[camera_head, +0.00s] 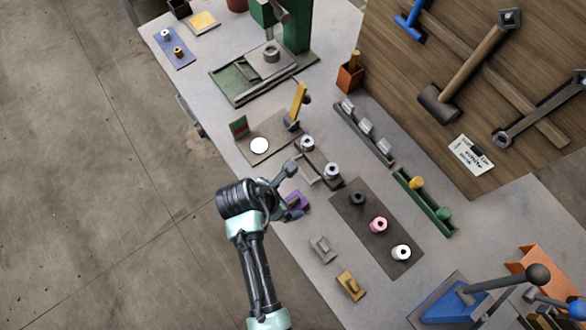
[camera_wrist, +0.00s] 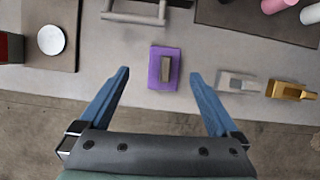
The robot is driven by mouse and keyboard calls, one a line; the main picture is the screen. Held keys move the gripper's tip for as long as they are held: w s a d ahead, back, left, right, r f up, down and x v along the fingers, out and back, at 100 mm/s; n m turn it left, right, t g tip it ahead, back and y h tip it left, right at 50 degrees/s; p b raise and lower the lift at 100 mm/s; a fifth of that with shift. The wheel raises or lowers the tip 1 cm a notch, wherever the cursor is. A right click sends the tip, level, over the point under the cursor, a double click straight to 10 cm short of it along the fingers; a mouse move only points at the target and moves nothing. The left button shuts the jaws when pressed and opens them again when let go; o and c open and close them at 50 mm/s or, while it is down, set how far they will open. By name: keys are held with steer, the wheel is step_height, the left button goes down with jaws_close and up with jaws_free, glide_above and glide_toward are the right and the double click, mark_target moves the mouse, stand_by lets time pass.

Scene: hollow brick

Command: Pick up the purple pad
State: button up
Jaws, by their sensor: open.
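The purple pad (camera_wrist: 155,70) lies on the grey bench near its front edge. It is a flat purple plate with a small brownish block on top. In the head view the pad (camera_head: 299,199) is partly hidden by my gripper (camera_head: 290,190). In the wrist view my gripper (camera_wrist: 160,85) is open, with its two blue fingers spread to the left and right of the pad. The pad appears between and slightly beyond the fingertips. Nothing is held, and I cannot tell the exact height of the fingers above the bench.
A grey pad (camera_wrist: 236,82) and a gold pad (camera_wrist: 290,91) lie to the right of the purple pad. A grey metal bar handle (camera_wrist: 135,14) stands behind it. A plate with a white disc (camera_wrist: 51,40) is at left. The bench edge is close in front.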

mark_target(290, 202)
steer(key=shift+s+p+x, duration=0.2)
steer(key=shift+x, duration=1.1)
steer(key=shift+s+p+x, duration=0.15)
steer(key=shift+s+x, duration=0.05)
steer(key=shift+x, duration=1.15)
steer(key=shift+d, duration=0.1)
steer(key=c, duration=1.4)
steer(key=shift+r, duration=0.1)
steer(key=shift+c, duration=0.2)
step_height(290, 202, up, 10)
steer(key=shift+f, duration=0.1)
